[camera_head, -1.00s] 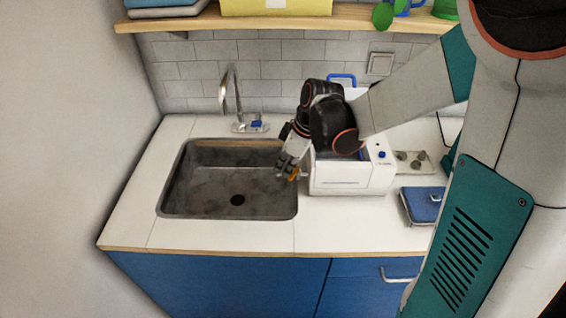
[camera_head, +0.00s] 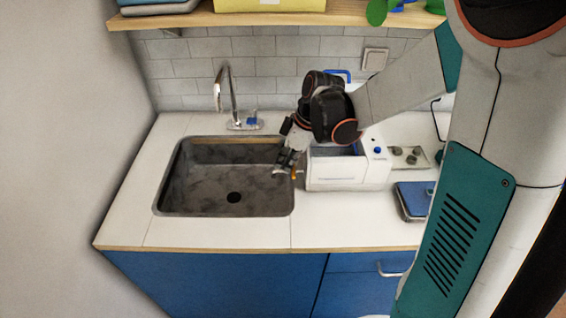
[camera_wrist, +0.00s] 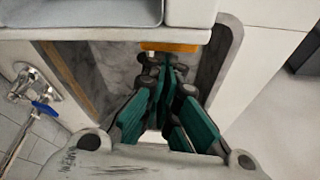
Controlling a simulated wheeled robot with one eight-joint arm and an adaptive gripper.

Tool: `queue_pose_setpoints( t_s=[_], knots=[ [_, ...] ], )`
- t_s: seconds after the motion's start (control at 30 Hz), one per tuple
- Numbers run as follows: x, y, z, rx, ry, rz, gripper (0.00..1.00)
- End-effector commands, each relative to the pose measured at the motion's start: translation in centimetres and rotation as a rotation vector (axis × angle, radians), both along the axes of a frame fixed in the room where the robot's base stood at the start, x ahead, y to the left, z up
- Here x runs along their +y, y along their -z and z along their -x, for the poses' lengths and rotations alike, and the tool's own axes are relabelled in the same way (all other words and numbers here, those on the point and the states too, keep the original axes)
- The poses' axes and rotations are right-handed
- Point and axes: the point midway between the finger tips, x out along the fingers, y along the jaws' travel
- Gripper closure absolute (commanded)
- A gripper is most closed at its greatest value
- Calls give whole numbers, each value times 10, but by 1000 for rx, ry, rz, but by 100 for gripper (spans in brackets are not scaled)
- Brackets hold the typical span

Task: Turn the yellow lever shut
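The yellow lever (camera_head: 294,175) is a small orange-yellow piece at the lower left side of the white box (camera_head: 347,183), by the sink's right edge. In the wrist view the lever (camera_wrist: 170,47) is a flat bar lying crosswise below the box's edge. My gripper (camera_head: 286,163) reaches down between the box and the sink. In the wrist view the teal fingers of my gripper (camera_wrist: 166,70) are drawn together, with their tips right at the lever. I cannot tell whether they touch it. The fingers partly hide what lies below the lever.
The grey sink (camera_head: 171,190) lies left of the box, with a faucet (camera_head: 226,90) behind it. A blue-lidded container (camera_head: 413,199) and a tray with round pieces (camera_head: 411,157) stand to the right. The front counter strip is clear. A shelf (camera_head: 270,18) hangs above.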

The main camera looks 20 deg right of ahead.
Motion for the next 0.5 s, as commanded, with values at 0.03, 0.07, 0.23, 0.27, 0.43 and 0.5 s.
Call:
queue_pose_setpoints(
  t_s=[0.03, 0.07, 0.23, 0.27, 0.43, 0.5],
  knots=[
    [-2, 0, 0, -1, 2, 4, 100],
    [-2, 0, -1, -1, 2, 4, 100],
    [-2, 0, -1, -1, 2, 5, 100],
    [-1, 0, -1, -1, 2, 5, 100],
    [12, 1, -6, -1, 0, 4, 100],
    [21, 1, -11, -1, 1, 3, 100]
  ],
)
